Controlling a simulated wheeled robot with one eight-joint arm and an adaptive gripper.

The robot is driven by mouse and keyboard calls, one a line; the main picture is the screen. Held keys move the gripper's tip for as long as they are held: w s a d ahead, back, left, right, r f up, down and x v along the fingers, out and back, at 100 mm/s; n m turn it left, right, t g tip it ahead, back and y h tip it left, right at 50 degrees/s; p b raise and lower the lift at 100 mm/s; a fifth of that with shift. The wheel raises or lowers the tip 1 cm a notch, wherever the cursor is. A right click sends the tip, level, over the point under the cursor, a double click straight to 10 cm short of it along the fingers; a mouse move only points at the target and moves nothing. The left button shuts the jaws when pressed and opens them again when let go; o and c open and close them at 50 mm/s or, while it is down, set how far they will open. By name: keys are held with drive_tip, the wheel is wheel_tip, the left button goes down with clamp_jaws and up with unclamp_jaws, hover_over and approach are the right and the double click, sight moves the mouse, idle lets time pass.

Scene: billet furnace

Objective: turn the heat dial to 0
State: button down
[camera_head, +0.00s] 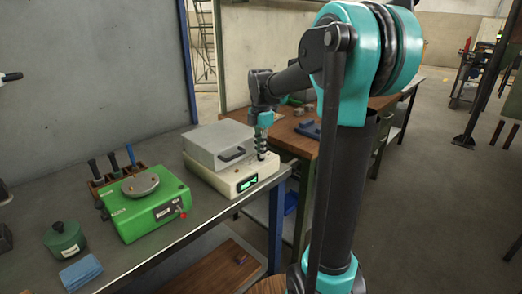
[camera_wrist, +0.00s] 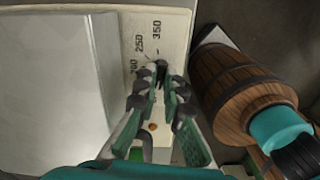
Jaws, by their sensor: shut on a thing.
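The furnace (camera_head: 231,183) is a cream box with a grey lid (camera_head: 219,144) and a lit green display, standing at the bench's right end. Its cream top also shows in the wrist view (camera_wrist: 172,18), with printed marks that read 250 and 350 and a partly hidden one. My gripper (camera_head: 262,150) reaches down on the furnace top, right of the lid. In the wrist view my gripper (camera_wrist: 161,80) has its fingers closed around the small dark heat dial (camera_wrist: 158,71). The fingers hide most of the dial, so its pointer cannot be read. The display's figures are too small to read.
A green scale (camera_head: 145,207) with a round pan stands left of the furnace. A rack (camera_head: 117,174) of dark-handled tools stands behind it. A green pot (camera_head: 65,240) and blue cloths (camera_head: 80,272) lie at the near left. A wooden table (camera_head: 290,140) stands behind right.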

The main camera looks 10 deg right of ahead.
idle(0.3)
drive_tip(key=c, duration=1.6)
unclamp_jaws()
drive_tip(key=shift+c, duration=0.2)
wheel_tip(320, 180, up, 12)
drive_tip(key=s+d+f+m+t, duration=0.2)
drive_tip(key=s+f+m, duration=0.9)
drive_tip(key=f, duration=0.3)
drive_tip(key=s+d+f+m+t, duration=0.2)
drive_tip(key=s+f+m, duration=0.9)
drive_tip(key=f, duration=0.3)
drive_tip(key=shift+s+d+f+m, duration=0.15)
drive_tip(key=shift+f+m, duration=0.1)
drive_tip(key=shift+m, duration=0.45)
